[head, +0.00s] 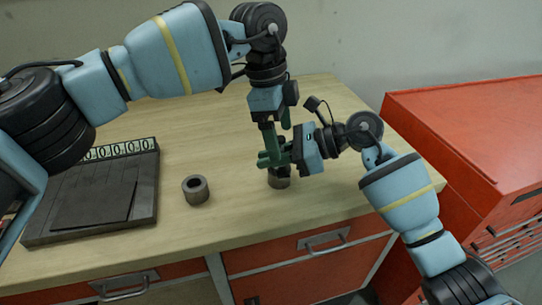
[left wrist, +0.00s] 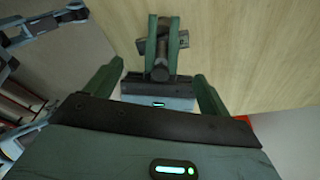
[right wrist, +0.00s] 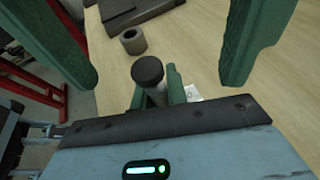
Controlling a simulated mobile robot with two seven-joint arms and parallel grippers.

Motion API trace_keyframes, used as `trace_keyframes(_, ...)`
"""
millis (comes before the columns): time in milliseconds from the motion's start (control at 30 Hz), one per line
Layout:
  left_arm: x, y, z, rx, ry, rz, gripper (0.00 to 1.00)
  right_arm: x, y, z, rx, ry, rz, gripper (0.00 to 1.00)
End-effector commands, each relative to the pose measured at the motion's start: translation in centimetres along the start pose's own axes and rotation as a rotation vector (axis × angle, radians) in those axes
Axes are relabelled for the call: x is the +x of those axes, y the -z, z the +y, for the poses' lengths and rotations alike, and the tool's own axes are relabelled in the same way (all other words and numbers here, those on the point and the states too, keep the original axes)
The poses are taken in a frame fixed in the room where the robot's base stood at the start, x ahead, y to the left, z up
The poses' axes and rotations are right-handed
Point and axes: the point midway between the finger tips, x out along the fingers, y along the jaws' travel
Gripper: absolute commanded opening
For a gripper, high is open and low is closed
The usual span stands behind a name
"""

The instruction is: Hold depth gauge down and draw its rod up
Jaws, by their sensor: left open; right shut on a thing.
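The depth gauge shows in the right wrist view as a dark round knob (right wrist: 148,70) on a pale shaft. In the left wrist view its knob (left wrist: 160,73) and a grey crosspiece (left wrist: 183,40) show. My right gripper (head: 267,160) comes in level from the right and is shut on the gauge, one green finger each side. Below it is a grey cylinder (head: 279,181); I cannot tell whether the gauge touches it. My left gripper (head: 278,142) points down from above and is open, its fingers spread either side of the knob. The grippers hide most of the gauge in the head view.
A hollow grey ring (head: 196,190) stands on the wooden bench (head: 190,232) to the left. A dark tray (head: 150,205) with a row of numbered pieces lies further left. A red cabinet (head: 455,125) stands right of the bench. The bench behind the grippers is clear.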

Motion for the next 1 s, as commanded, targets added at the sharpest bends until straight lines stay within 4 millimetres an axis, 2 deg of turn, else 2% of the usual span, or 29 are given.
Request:
trace_keyframes(233, 1.8, -0.4, 0.0, -0.001, 0.000, 0.000, 0.82, 0.0, -0.1, 0.0, -0.001, 0.000, -0.001, 0.00)
trace_keyframes(600, 2.1, -0.5, 0.0, 0.000, 0.000, 0.000, 0.82, 0.0, -0.1, 0.0, -0.001, 0.000, -0.001, 0.00)
trace_keyframes(1000, 2.0, -0.4, 0.0, 0.000, 0.000, 0.000, 0.32, 0.0, -0.1, 0.0, -0.001, 0.001, -0.001, 0.00)
